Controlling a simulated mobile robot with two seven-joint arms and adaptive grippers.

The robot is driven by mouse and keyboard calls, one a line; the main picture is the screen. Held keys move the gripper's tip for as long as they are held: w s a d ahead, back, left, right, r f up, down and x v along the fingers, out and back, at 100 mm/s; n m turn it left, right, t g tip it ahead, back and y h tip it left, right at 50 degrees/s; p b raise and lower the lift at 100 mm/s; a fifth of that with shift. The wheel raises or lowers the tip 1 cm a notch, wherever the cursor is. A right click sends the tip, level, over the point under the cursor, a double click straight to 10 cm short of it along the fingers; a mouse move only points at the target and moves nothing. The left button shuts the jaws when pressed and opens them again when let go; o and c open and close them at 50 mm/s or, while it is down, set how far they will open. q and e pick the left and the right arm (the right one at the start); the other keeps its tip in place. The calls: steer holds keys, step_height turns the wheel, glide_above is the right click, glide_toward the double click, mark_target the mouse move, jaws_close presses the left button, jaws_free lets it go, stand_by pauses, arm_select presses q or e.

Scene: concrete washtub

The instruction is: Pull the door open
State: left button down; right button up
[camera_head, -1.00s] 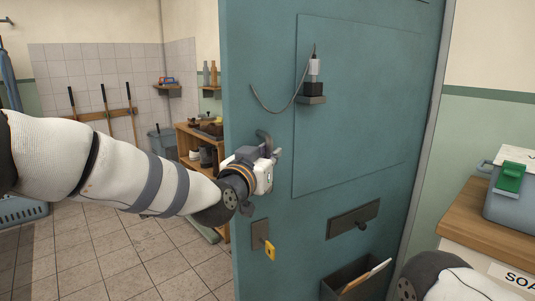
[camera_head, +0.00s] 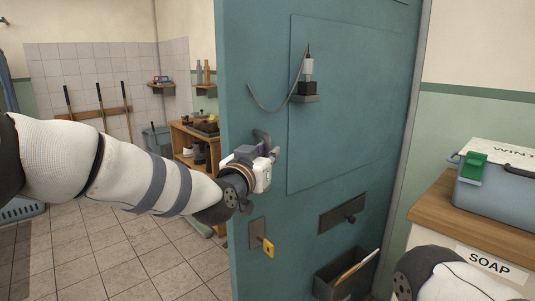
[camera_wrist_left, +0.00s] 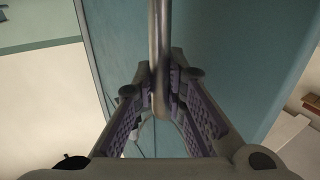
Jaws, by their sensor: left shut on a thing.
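The teal door (camera_head: 345,150) stands ajar, with the tiled room visible past its left edge. It also fills much of the left wrist view (camera_wrist_left: 235,60). My left gripper (camera_head: 265,160) is at the door's left side. In the left wrist view its fingers (camera_wrist_left: 160,100) are closed around a metal door handle (camera_wrist_left: 160,40). In the head view the gripper hides most of the handle. A lock plate with a yellow-tagged key (camera_head: 267,247) sits below the gripper. My right arm shows at the lower right, but its gripper is out of view.
A wooden counter (camera_head: 440,208) with a blue-grey box (camera_head: 500,190) and a SOAP label stands right of the door. A holder (camera_head: 345,275) and a slotted plate (camera_head: 342,213) stick out from the door. Tiled floor (camera_head: 130,255) lies open at left.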

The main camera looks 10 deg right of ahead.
arm_select(q)
steer(key=c, duration=1.6)
jaws_free()
